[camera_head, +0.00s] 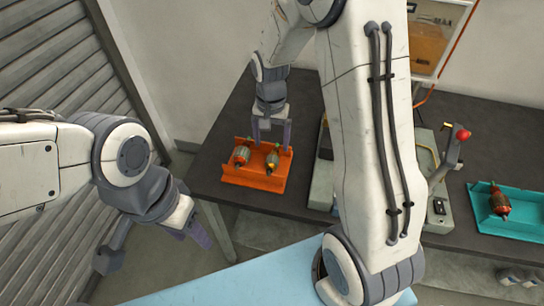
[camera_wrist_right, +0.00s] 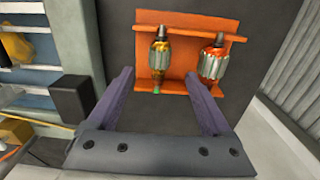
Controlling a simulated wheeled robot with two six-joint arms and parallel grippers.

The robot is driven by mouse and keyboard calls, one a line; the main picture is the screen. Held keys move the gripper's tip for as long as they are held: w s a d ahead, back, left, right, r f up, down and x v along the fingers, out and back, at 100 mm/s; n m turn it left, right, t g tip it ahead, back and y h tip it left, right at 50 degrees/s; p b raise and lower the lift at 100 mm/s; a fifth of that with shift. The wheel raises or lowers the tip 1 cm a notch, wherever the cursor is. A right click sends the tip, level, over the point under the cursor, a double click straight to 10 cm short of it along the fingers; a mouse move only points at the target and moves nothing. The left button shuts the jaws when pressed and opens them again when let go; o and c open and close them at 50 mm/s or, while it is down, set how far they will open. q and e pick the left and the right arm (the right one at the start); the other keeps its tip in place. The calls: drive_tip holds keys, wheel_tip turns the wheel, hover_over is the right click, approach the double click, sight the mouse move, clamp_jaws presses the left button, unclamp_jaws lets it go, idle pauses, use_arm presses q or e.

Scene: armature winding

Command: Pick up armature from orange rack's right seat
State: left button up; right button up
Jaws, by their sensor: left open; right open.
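The orange rack (camera_head: 253,182) sits on the dark table and holds two armatures side by side. The armature in its right seat (camera_head: 272,161) has yellowish ends; in the right wrist view this armature (camera_wrist_right: 160,56) is on the left. The other armature (camera_head: 242,155), with red-orange windings, is in the left seat and also shows in the right wrist view (camera_wrist_right: 213,63). My right gripper (camera_head: 271,138) is open above the rack's back edge, with its fingers to either side of the right-seat armature's line. My left gripper (camera_head: 191,234) is open and empty, left of the table.
A teal rack (camera_head: 508,222) holding another armature (camera_head: 499,203) is at the table's right. A grey machine with a red-knobbed lever (camera_head: 462,133) stands between the racks, partly hidden by my right arm. A light blue surface (camera_head: 270,277) is in front.

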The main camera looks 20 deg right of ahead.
sight(272, 159)
wheel_tip(272, 159, down, 3)
drive_tip(key=shift+s+r, duration=0.1)
drive_tip(key=f+p, duration=0.1)
drive_tip(key=f, duration=0.3)
drive_tip(key=shift+s+f, duration=0.15)
drive_tip(key=shift+s, duration=0.05)
drive_tip(key=shift+f+p, duration=0.3)
drive_tip(key=shift+f, duration=0.2)
drive_tip(key=shift+w, duration=0.1)
clamp_jaws()
